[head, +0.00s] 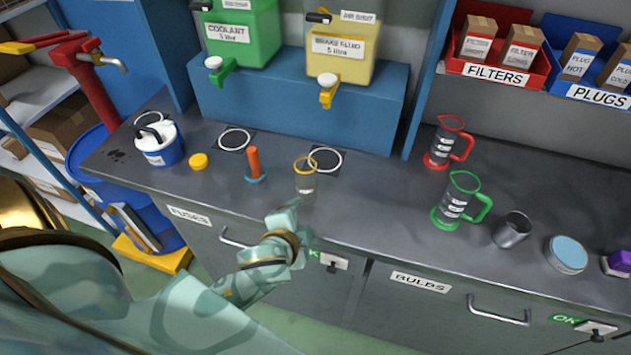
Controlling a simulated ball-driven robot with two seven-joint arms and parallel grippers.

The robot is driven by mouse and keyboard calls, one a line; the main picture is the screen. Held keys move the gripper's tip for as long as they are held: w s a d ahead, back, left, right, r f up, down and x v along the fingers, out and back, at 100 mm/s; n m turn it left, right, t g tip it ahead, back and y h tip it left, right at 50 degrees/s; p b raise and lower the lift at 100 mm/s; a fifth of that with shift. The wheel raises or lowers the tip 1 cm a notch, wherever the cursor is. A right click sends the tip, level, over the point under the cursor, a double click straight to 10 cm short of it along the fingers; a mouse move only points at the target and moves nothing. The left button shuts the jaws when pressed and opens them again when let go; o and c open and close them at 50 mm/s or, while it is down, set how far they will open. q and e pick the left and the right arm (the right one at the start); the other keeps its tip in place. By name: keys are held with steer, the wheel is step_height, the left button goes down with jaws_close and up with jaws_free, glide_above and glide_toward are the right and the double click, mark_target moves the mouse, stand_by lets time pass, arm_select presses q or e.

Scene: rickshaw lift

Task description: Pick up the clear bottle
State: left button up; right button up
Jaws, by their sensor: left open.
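A clear see-through container with an orange ring at its top (305,186) stands upright near the front edge of the grey workbench (350,215). It is the thing that best fits the clear bottle. My left gripper (288,222) is in front of the bench edge, just below and left of the clear container in the picture. It is open, but its fingers are hard to make out. I see no contact with the container. My right gripper is not in view.
An orange funnel-like piece (254,166) stands left of the container, with a yellow cap (199,161) and white-blue tub (159,145) farther left. Red (444,147) and green (455,203) jugs and a metal cup (511,231) stand right. Bench between is clear.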

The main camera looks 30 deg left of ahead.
arm_select(q)
steer(key=w+d+r+m+t+h, duration=0.4)
steer(key=w+d+r+m, duration=0.15)
steer(key=r, duration=0.35)
steer(key=w+d+r+m+t+h, duration=0.4)
steer(key=w+d+r+m, duration=0.15)
steer(key=r, duration=0.25)
steer(key=s+d+r+m+g+h, duration=0.2)
steer(key=d+r+m+g+h, duration=0.3)
steer(key=d+r+m+h, duration=0.5)
steer(key=m+g+y, duration=1.4)
steer(key=m+y, duration=0.2)
steer(key=m, duration=0.7)
glide_above(304, 156)
steer(key=s+d, duration=0.1)
steer(key=s, duration=0.1)
step_height(304, 156, down, 8)
steer(key=f, duration=0.3)
steer(key=f+b, duration=0.1)
steer(key=f, duration=0.5)
steer(key=shift+w+f, duration=0.25)
steer(key=shift+f, duration=0.05)
steer(key=f, duration=0.3)
steer(key=f+b, duration=0.1)
steer(key=f, duration=0.2)
steer(key=shift+d, duration=0.2)
steer(key=shift+r, duration=0.15)
steer(key=c, duration=1)
